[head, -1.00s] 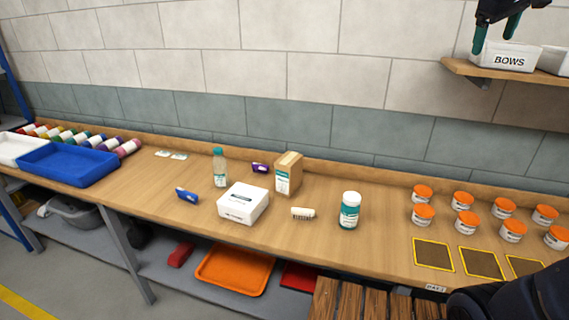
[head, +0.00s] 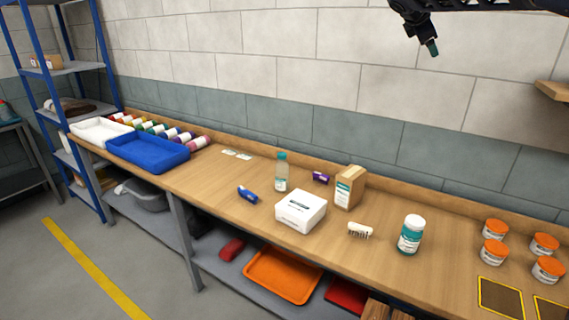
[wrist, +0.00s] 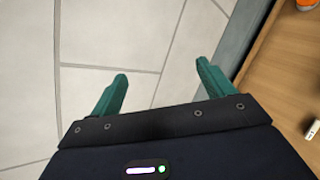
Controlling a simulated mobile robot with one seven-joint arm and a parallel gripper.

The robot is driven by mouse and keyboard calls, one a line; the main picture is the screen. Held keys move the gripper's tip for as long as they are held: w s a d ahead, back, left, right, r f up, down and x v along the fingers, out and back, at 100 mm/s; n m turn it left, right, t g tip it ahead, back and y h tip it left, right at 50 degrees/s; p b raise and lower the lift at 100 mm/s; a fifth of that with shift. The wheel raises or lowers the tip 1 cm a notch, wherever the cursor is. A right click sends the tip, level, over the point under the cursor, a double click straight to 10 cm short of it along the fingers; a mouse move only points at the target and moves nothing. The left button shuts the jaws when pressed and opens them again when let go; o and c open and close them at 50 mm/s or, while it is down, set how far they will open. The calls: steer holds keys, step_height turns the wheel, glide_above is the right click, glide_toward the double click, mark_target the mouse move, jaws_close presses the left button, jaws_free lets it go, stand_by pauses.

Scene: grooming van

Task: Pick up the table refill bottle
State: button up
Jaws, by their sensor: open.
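A clear bottle with a teal cap and a white label (head: 281,174) stands upright on the wooden bench in the head view, behind a white box. A white-lidded container with a teal label (head: 411,236) stands further right; I cannot read either label to tell which is the table refill bottle. My gripper (head: 432,47) is high in front of the wall, well above the bench and apart from both. In the wrist view my gripper (wrist: 162,72) has its teal fingers spread with nothing between them, facing the wall tiles.
Near the bottle are the white box (head: 301,212), a cardboard carton (head: 349,187), a blue item (head: 247,195), a purple item (head: 320,177) and a brush (head: 360,231). Orange-lidded jars (head: 494,252) stand right, a blue tray (head: 149,153) left. A shelf edge (head: 553,91) juts out upper right.

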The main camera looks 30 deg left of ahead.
steer(key=s+a+f+n+t+y, duration=0.15)
steer(key=s+a+n, duration=0.25)
steer(key=a, duration=0.8)
steer(key=s+a+n+t+y, duration=0.1)
steer(key=s+a+n+t, duration=0.25)
steer(key=a, duration=0.95)
steer(key=s+a+f+n+t+y, duration=0.15)
steer(key=s+a+n+y, duration=0.45)
steer(key=s+a, duration=1.05)
steer(key=n+h, duration=0.2)
glide_toward(278, 171)
steer(key=w, duration=0.4)
steer(key=shift+a, duration=0.15)
steer(key=shift+w+f, duration=0.1)
steer(key=shift+f, duration=0.1)
steer(key=shift+w, duration=0.25)
steer(key=w, duration=0.2)
steer(key=w+a, duration=0.1)
steer(key=w, duration=0.1)
steer(key=shift+w, duration=0.35)
steer(key=shift+w+a+r, duration=0.1)
steer(key=shift+w+r, duration=0.05)
steer(key=shift+w, duration=0.7)
steer(key=shift+w+a+r, duration=0.1)
steer(key=shift+w+a, duration=0.05)
steer(key=shift+w, duration=0.75)
steer(key=shift+w+a+r, duration=0.1)
steer(key=shift+w+r, duration=0.05)
steer(key=shift+w, duration=0.7)
